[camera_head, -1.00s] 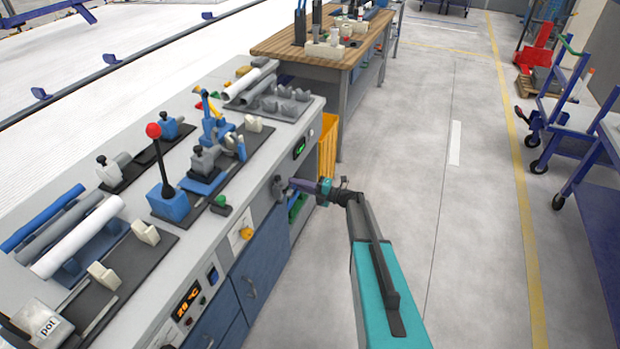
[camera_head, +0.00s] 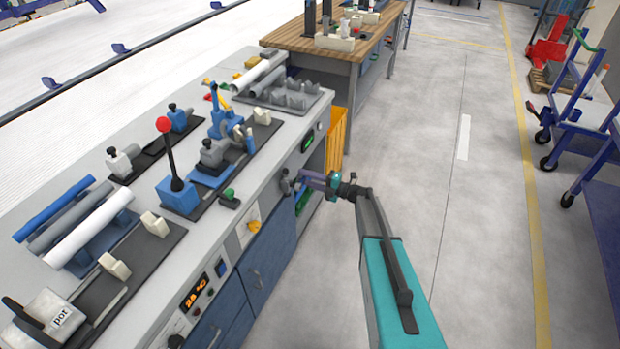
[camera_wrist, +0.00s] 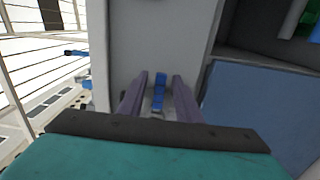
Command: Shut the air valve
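My gripper (camera_head: 309,180) is at the front face of the workbench, at its far end, level with a dark fitting (camera_head: 287,183) on that face. In the wrist view my two purple fingers (camera_wrist: 160,97) are apart, pointing at a grey panel (camera_wrist: 135,45). A small upright blue handle (camera_wrist: 160,88), which looks like the air valve's lever, shows between the fingers. I cannot tell whether the fingers touch it. The teal gripper body hides the lower part of the wrist view. In the head view I cannot make out the blue handle.
The grey workbench (camera_head: 150,205) carries pipes, clamps and a red-knobbed lever (camera_head: 170,150). A yellow knob (camera_head: 253,226) and blue cabinet doors (camera_head: 268,255) are on its front. A yellow bin (camera_head: 337,135) stands beyond. The floor right of my arm is clear up to blue carts (camera_head: 575,125).

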